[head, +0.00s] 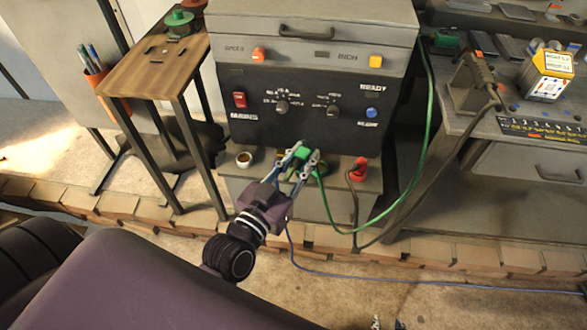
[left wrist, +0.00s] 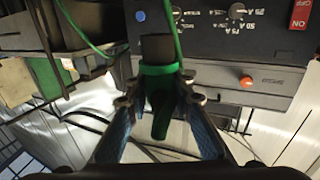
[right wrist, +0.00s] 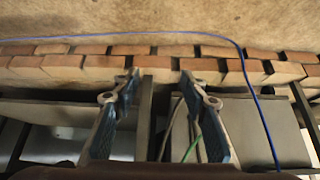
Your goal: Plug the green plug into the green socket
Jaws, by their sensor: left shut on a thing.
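The green plug (head: 303,153) is between the fingers of my left gripper (head: 305,156), in front of the grey machine's lower ledge. In the left wrist view the plug (left wrist: 160,92) is gripped between both fingertips, with a dark cylindrical part (left wrist: 157,47) beyond its green collar. The green socket cannot be clearly made out; the plug and gripper cover that part of the ledge, so I cannot tell whether the plug touches it. My right gripper (right wrist: 160,88) is open and empty above the floor; its fingertips (head: 388,323) show at the head view's bottom edge.
A red plug (head: 358,170) with a dark cable and a round pale-rimmed socket (head: 244,159) are on the ledge. A green cable (head: 428,110) hangs at the machine's right. A wooden side table (head: 155,65) stands left, a workbench (head: 520,145) right. A blue cable (head: 420,278) crosses the floor.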

